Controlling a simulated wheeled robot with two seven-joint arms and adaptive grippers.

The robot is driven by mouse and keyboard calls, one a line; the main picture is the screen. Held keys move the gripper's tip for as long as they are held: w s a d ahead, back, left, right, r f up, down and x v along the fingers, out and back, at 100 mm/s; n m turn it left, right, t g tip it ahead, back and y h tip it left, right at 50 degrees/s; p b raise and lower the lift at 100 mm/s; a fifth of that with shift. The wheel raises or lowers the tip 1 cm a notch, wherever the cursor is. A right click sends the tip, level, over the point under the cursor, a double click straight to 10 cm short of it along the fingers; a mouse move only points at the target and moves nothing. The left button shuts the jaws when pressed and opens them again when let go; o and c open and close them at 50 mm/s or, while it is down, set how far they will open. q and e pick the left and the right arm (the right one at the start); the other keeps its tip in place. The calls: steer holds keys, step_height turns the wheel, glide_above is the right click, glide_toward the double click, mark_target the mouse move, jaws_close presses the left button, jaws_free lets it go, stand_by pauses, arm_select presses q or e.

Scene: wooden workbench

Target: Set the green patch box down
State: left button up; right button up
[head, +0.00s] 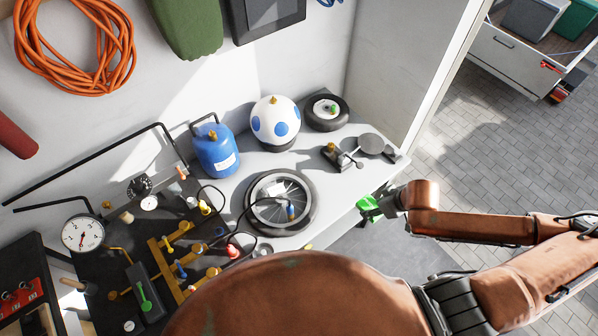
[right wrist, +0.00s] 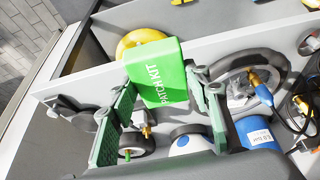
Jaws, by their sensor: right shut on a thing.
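The green patch box (right wrist: 164,74), lettered "PATCH KIT", is between the two green fingers of my right gripper (right wrist: 160,92) in the right wrist view. The gripper is shut on it. In the head view the green box (head: 369,208) shows small at the tip of my right gripper (head: 384,203), by the right front edge of the light worktop (head: 335,208). I cannot tell its exact height over the edge. My left gripper is not in view.
Gauges and brass fittings crowd the left. A yellow round thing (right wrist: 140,42) lies below the edge.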

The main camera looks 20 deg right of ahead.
glide_toward(342, 195)
steer(key=shift+w+a+f, duration=0.55)
steer(key=shift+w+f, duration=0.1)
steer(key=shift+f, duration=0.1)
steer(key=shift+x, duration=0.85)
steer(key=shift+w+f, duration=0.1)
steer(key=shift+f, duration=1.15)
steer(key=o, duration=0.7)
steer(key=shift+f, duration=0.15)
steer(key=o, duration=0.5)
steer(key=shift+c, duration=0.2)
